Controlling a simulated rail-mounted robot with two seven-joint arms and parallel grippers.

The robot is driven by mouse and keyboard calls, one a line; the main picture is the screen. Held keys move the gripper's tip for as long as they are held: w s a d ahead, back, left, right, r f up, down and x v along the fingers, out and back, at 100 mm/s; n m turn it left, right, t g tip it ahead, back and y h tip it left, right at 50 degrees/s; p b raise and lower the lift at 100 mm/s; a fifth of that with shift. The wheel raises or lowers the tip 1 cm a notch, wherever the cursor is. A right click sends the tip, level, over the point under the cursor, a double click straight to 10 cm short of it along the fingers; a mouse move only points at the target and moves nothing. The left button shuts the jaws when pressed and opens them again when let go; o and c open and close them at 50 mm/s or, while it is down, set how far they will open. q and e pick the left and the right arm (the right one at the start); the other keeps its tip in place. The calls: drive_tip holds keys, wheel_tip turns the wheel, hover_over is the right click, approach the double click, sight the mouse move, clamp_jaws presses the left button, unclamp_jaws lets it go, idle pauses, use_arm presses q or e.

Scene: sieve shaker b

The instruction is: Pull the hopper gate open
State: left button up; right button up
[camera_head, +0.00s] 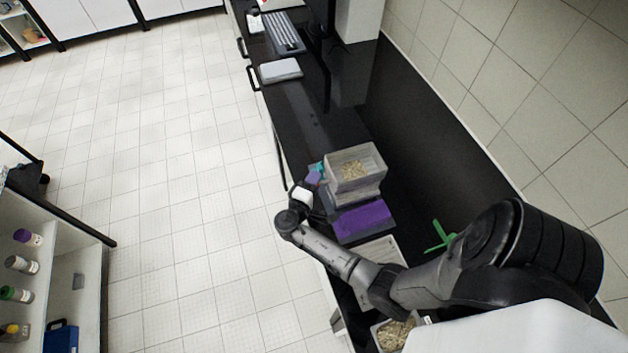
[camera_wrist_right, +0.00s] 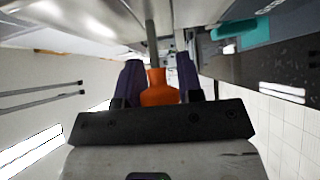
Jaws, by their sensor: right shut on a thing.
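The hopper (camera_head: 341,178), a grey open box with pale grains inside, stands on the dark bench in the head view. In the right wrist view the dark purple fingers (camera_wrist_right: 159,82) are shut on an orange knob (camera_wrist_right: 158,96). A grey rod (camera_wrist_right: 152,42) runs from the knob away from the gripper, and I take these as the gate's handle. The gate plate itself is hidden. My left gripper is not in view.
A tray of grains (camera_head: 396,335) and a green object (camera_head: 440,237) are nearer my arm. The floor left of the bench is clear.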

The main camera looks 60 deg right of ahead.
clamp_jaws()
drive_tip(key=shift+w+a+f+b, duration=0.1)
drive_tip(key=shift+w+a+b, duration=0.1)
drive_tip(key=shift+a+b, duration=0.1)
drive_tip(key=w+a+b, duration=0.2)
drive_tip(key=w+a, duration=0.1)
drive_tip(key=shift+a+b, duration=0.25)
drive_tip(key=shift+b, duration=0.05)
drive_tip(key=shift+o, duration=1.6)
unclamp_jaws()
drive_tip(key=shift+w, duration=0.1)
drive_tip(key=shift+o, duration=0.8)
drive_tip(key=shift+a, duration=0.15)
drive_tip(key=shift+o, duration=1)
